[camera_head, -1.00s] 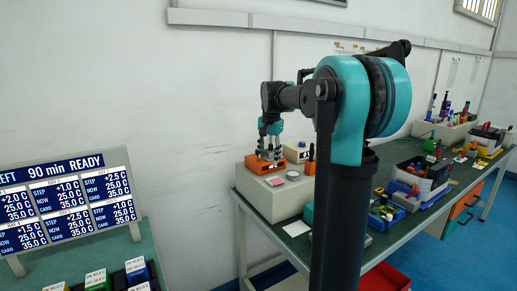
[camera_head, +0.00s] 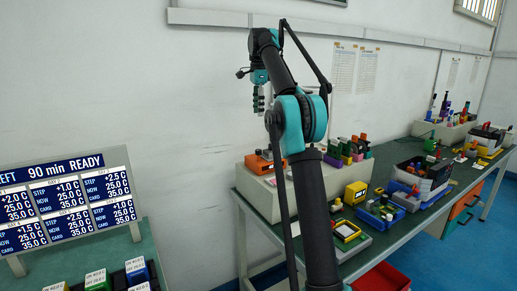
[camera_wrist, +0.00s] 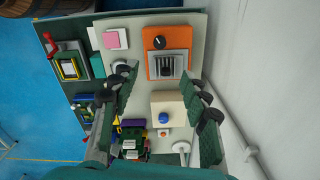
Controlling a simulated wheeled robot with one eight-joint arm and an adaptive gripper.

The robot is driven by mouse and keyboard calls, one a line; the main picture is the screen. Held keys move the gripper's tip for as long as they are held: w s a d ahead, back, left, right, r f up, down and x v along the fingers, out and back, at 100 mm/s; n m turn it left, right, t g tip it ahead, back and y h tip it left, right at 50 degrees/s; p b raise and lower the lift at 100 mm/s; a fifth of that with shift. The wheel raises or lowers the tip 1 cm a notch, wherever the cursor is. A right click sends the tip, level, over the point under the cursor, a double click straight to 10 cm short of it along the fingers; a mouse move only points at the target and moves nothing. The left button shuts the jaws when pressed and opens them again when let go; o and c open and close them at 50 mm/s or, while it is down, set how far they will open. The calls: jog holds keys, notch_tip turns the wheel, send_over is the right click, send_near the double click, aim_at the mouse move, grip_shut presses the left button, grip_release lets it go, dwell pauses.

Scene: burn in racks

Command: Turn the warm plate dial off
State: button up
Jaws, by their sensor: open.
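The warm plate seems to be the orange box with a grey ribbed plate (camera_wrist: 168,66) on the pale raised stand; in the head view its orange body (camera_head: 256,165) shows on the stand's left end. Its black round dial (camera_wrist: 158,43) shows in the wrist view; its setting is too small to read. My gripper (camera_head: 259,103) hangs above the stand with its fingers pointing down, apart from the plate. In the wrist view my gripper (camera_wrist: 163,80) has its fingers spread wide, with nothing between them touching.
A beige box with a blue knob (camera_wrist: 166,118) stands beside the warm plate. A pink pad (camera_wrist: 114,39) lies on the other side. Coloured blocks (camera_head: 350,148) stand farther along the stand. The wall (camera_head: 205,110) is close behind. A status board (camera_head: 68,205) stands at left.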

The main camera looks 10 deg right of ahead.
aim_at(259, 150)
notch_tip(259, 150, down, 17)
jog(key=shift+f, duration=0.1)
dwell(0.6)
grip_shut()
